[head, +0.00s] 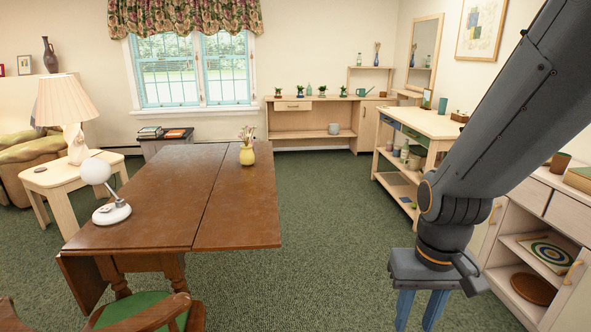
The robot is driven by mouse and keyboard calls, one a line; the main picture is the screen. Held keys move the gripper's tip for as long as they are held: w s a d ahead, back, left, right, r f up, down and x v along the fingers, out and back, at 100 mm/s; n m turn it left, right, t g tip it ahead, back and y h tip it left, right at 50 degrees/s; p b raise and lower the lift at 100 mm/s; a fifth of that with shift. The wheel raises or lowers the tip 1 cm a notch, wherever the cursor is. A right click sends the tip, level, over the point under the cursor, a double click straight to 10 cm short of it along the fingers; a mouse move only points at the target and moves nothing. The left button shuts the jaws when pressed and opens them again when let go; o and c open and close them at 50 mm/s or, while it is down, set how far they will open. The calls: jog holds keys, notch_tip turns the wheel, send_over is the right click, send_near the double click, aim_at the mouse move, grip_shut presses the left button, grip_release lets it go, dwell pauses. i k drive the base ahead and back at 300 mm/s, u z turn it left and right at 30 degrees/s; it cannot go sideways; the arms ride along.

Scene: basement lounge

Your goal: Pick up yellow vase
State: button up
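A small yellow vase (247,155) stands upright near the far right edge of the brown wooden table (165,210). Dried stems stick up out of it. My gripper (418,318) hangs at the lower right of the head view, over the green carpet, well to the right of the table and apart from the vase. Its two blue fingers point down with a gap between them. No object shows between them, though the fingertips run near the bottom edge of the picture.
A white lamp (113,205) stands at the table's left. A chair with a green seat (145,312) is at the near side. A shelf unit (425,122) and an open cabinet (540,255) line the right. Green carpet (325,220) lies clear between the table and these.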

aim_at(246, 156)
jog(key=i, duration=3.3)
jog(key=u, duration=3.25)
jog(key=i, duration=0.3)
jog(key=z, duration=1.8)
